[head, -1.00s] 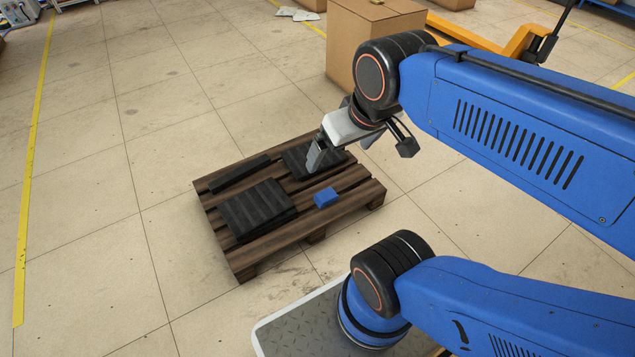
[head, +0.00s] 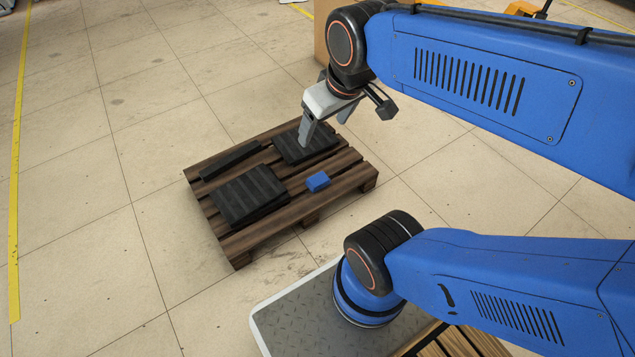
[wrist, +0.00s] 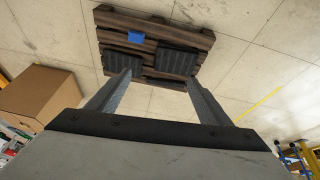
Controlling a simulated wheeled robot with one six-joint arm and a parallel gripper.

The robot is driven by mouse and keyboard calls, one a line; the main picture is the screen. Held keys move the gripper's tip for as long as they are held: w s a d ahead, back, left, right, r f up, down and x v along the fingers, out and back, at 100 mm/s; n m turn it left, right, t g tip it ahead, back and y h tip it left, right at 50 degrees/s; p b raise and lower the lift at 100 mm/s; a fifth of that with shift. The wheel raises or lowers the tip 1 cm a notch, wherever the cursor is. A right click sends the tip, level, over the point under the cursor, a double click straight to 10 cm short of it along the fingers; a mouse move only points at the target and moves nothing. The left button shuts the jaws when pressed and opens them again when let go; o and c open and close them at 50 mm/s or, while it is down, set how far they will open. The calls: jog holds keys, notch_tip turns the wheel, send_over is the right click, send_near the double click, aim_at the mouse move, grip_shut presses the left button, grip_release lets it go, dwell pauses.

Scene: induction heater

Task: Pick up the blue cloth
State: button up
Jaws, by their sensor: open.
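The blue cloth (head: 318,181) is a small folded block lying on the right front part of a dark wooden pallet (head: 286,212). In the wrist view the blue cloth (wrist: 136,38) lies beyond my fingertips, roughly between them and towards the left one. My gripper (head: 322,136) is open and empty, above the far right part of the pallet and apart from the cloth. In the wrist view my gripper (wrist: 158,80) shows two spread fingers with nothing between them.
Black ribbed pads (head: 248,195) and (head: 305,143) lie on the pallet, with a black bar (head: 230,160) at its back left. A cardboard box (wrist: 40,95) stands beyond the pallet. The tiled floor left of the pallet is clear.

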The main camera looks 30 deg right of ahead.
jog(key=w+d+f+n+g, duration=0.1)
jog(key=w+f+n, duration=0.15)
jog(key=w, duration=0.35)
jog(key=w+d+f+n, duration=0.2)
jog(key=w+f, duration=0.1)
jog(key=w, duration=0.2)
jog(key=n+g, duration=0.3)
jog(key=n, duration=1)
send_over(318, 179)
notch_tip(318, 179, down, 37)
notch_tip(318, 179, down, 17)
jog(key=shift+f, duration=0.15)
jog(key=c, duration=1.2)
jog(key=shift+r, duration=5.05)
